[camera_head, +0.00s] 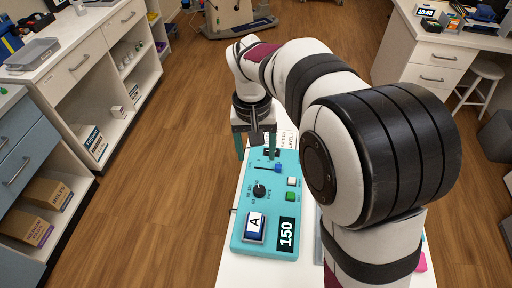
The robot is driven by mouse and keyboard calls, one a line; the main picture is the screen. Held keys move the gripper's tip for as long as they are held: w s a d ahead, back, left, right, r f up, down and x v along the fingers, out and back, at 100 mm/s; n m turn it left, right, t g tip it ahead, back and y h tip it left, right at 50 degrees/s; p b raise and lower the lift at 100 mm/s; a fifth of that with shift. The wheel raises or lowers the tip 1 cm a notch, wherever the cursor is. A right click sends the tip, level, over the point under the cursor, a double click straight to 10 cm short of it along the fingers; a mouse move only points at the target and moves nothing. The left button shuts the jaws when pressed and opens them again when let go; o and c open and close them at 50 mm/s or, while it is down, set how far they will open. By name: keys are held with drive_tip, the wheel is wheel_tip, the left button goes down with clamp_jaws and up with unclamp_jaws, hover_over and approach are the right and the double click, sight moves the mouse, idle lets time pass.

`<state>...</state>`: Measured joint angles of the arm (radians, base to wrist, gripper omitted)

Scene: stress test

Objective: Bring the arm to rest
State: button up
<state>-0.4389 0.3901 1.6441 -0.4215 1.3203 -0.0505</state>
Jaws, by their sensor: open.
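My gripper (256,146) points down over the far end of a teal control box (247,206). Its two teal fingers are apart with nothing visible between them. I cannot tell whether the fingertips touch the box. My arm hides much of the table's right side.
White shelving (118,75) with boxes and bins stands at the left. A white drawer desk (433,62) and a stool (484,78) stand at the back right. A wheeled machine (236,18) is at the back. The wooden floor (178,130) left of the table is clear.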

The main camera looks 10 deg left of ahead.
drive_tip(key=shift+r, duration=0.3)
drive_tip(key=s+d+r+m+y, duration=0.1)
drive_tip(key=s+d+r+m, duration=0.3)
drive_tip(key=s+d, duration=0.7)
drive_tip(key=s+d+f+m+y, duration=0.1)
drive_tip(key=s+f+m, duration=0.2)
drive_tip(key=s, duration=1)
drive_tip(key=shift+d, duration=0.4)
